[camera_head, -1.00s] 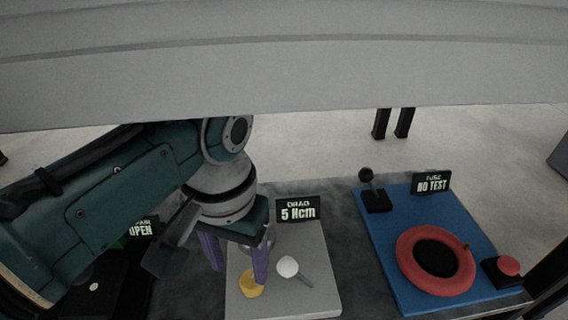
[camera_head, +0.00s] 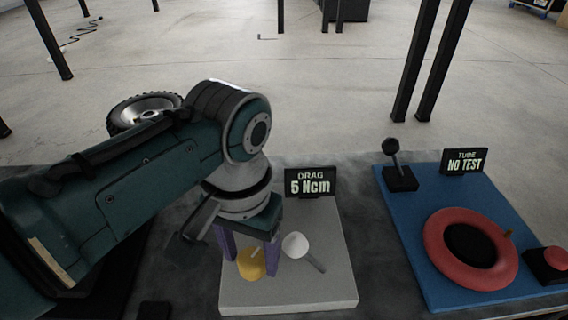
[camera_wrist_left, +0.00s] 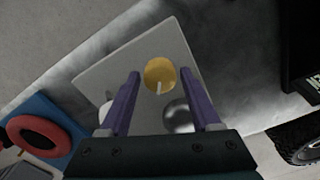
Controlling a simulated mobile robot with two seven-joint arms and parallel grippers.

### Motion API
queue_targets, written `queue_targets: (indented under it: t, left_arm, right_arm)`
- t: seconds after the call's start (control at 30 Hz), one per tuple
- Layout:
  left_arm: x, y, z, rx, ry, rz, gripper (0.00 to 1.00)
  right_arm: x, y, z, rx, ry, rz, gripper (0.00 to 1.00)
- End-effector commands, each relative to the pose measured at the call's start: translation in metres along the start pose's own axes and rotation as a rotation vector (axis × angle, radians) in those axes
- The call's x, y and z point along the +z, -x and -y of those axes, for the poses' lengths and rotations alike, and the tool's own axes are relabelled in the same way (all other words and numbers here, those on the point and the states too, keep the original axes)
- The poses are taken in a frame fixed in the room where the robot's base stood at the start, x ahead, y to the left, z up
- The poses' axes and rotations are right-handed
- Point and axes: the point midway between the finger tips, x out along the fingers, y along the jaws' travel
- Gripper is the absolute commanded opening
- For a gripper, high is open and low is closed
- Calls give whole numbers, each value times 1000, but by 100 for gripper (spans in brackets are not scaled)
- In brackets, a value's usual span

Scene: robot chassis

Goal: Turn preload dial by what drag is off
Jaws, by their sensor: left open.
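The yellow preload dial (camera_head: 251,263) with a pale pointer mark stands on a light grey board (camera_head: 320,285). It also shows in the left wrist view (camera_wrist_left: 160,73), ahead of and between the fingers. The drag display (camera_head: 310,182) at the board's back reads "DRAG 5 Ncm". A white knob with a grey handle (camera_head: 296,245) is right of the dial. My left gripper (camera_head: 248,262) is open, its purple fingers pointing down at the dial; in the wrist view (camera_wrist_left: 160,85) nothing is between the fingertips. A shiny grey round part (camera_wrist_left: 178,114) is near the right finger there. My right gripper is not in view.
A blue board (camera_head: 400,250) on the right carries a red tube ring (camera_head: 430,245), a black lever (camera_head: 393,160), a red button (camera_head: 556,260) and a display reading "TUBE NO TEST" (camera_head: 464,162). A wheel (camera_head: 142,110) is behind my left arm.

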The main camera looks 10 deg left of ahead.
Motion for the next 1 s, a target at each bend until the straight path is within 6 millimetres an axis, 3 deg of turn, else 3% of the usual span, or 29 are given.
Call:
queue_targets:
  t: [0.23, 0.8, 1.0]
  left_arm:
    - [0, 0, 0, 0, 0, 0, 64]
    - [0, -1, 0, 0, 0, 1, 0]
    - [0, 0, 0, 0, -11, 2, 0]
  right_arm:
    - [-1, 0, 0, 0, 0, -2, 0]
    - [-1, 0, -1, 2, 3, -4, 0]
    - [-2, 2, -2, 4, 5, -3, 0]
